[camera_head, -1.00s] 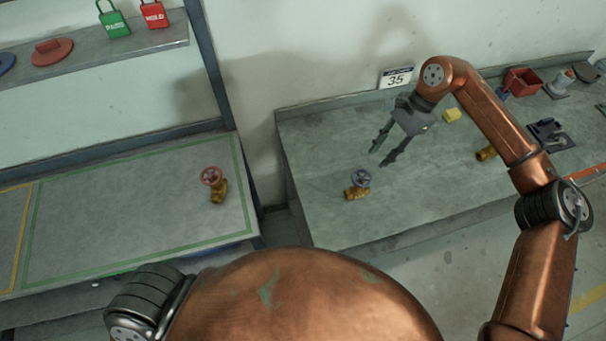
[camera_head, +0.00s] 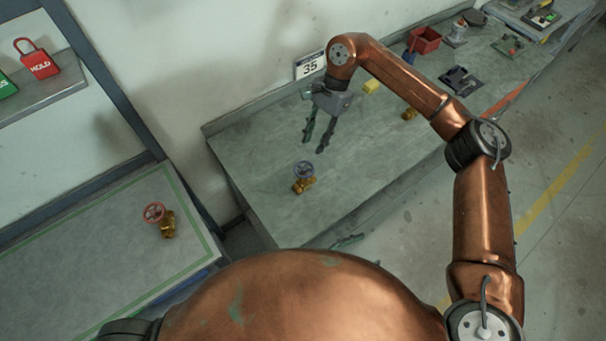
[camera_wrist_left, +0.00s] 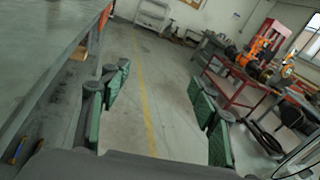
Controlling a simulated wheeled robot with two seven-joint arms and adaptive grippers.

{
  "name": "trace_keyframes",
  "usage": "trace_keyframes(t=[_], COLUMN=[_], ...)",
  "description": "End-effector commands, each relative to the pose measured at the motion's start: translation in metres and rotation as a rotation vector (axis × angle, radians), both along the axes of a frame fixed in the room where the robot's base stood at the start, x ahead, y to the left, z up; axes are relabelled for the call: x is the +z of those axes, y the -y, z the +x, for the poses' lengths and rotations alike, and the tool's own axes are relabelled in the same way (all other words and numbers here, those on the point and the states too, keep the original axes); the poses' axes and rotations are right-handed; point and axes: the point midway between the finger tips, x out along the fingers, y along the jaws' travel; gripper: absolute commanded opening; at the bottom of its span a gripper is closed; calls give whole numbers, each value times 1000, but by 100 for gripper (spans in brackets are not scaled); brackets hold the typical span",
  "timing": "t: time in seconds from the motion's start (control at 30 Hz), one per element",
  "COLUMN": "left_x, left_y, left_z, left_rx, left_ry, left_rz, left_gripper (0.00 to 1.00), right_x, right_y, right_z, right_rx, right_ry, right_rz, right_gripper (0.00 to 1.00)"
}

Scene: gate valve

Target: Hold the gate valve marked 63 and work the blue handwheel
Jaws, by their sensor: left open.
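A brass gate valve with a blue handwheel (camera_head: 303,169) stands on the grey bench. A brass valve with a red handwheel (camera_head: 154,212) stands on the green-lined bench at left. No mark 63 is readable on either. My right gripper (camera_head: 317,146) is open and empty, fingers pointing down, just behind and above the blue-wheel valve, not touching it.
The grey bench (camera_head: 255,170) carries a sign reading 35 (camera_head: 310,65), a yellow block (camera_head: 371,87), another brass piece (camera_head: 409,113), a dark device (camera_head: 461,81) and a red bin (camera_head: 424,40). A gap separates the two benches. Open floor (camera_head: 540,150) lies at right.

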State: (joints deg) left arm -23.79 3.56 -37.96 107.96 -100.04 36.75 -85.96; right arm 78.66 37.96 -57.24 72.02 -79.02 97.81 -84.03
Motion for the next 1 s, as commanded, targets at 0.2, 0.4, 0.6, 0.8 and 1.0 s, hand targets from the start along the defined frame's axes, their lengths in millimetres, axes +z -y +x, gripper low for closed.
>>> trace_keyframes(t=[0.2, 0.4, 0.6, 0.8, 1.0], left_x=[51, 77, 93, 88, 67], left_y=[-16, -66, -128, -167, -171], left_z=[76, 148, 199, 217, 218], left_rx=[244, 552, 850, 1032, 1067], left_ry=[184, 240, 252, 208, 135], left_rz=[4, 8, 35, 66, 76], left_gripper=[56, 56, 56, 56, 56], right_x=[0, 0, 0, 0, 0], right_y=[0, 0, 0, 0, 0], right_z=[0, 0, 0, 0, 0], right_rx=[0, 0, 0, 0, 0], right_ry=[0, 0, 0, 0, 0], right_rz=[0, 0, 0, 0, 0], right_gripper=[29, 29, 29, 29, 29])
